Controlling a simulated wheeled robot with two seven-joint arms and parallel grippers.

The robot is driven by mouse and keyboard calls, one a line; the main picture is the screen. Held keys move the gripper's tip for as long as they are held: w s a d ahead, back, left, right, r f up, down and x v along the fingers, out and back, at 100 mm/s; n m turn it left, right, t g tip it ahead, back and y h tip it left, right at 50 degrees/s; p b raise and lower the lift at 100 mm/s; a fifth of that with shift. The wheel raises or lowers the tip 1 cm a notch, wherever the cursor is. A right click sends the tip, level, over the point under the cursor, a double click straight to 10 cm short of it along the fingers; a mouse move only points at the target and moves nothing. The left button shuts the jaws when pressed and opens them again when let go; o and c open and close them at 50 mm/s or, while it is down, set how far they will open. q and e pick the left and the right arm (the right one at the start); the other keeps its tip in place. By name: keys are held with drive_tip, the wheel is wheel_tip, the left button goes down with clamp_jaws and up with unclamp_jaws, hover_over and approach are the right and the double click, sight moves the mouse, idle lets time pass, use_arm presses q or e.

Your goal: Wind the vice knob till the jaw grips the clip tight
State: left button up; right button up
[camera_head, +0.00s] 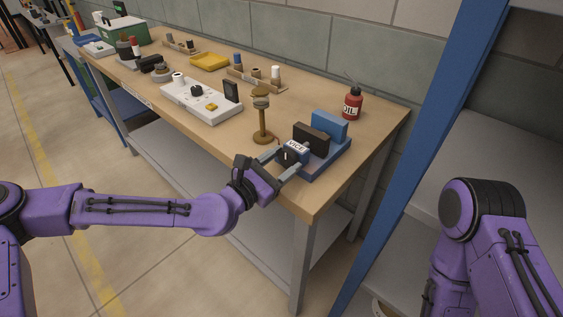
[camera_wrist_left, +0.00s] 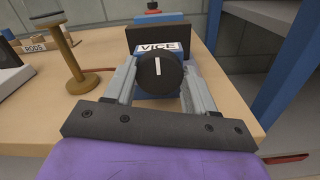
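The vice (camera_head: 322,160) stands at the table's near right corner, with a blue base, a dark jaw plate (camera_head: 311,139) and a blue block (camera_head: 329,126) behind it. Its "VICE" label shows in the left wrist view (camera_wrist_left: 158,47). The round black knob (camera_wrist_left: 160,73) faces my left wrist camera, its white mark about upright. My left gripper (camera_head: 279,162) is open, its two grey fingers on either side of the knob; a narrow gap shows on the knob's left. I cannot make out the clip. My right gripper is out of view; only its arm shows.
A brown spool stand (camera_head: 262,118) stands just left of the vice, close to my left gripper. A red oil can (camera_head: 352,103) stands behind it. A white power-strip-like board (camera_head: 201,103), a yellow tray (camera_head: 210,61) and peg racks lie farther left. A blue post (camera_head: 420,150) rises to the right.

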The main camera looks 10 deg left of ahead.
use_arm(q)
drive_tip(key=m+b, duration=0.2)
drive_tip(key=m, duration=0.1)
drive_tip(key=shift+f, duration=0.15)
drive_tip(key=shift+d+m+b, duration=0.1)
drive_tip(key=shift+m+b, duration=0.7)
drive_tip(key=shift+m, duration=1.3)
drive_tip(key=o, duration=1)
drive_tip(key=shift+o, duration=0.2)
drive_tip(key=shift+s, duration=0.1)
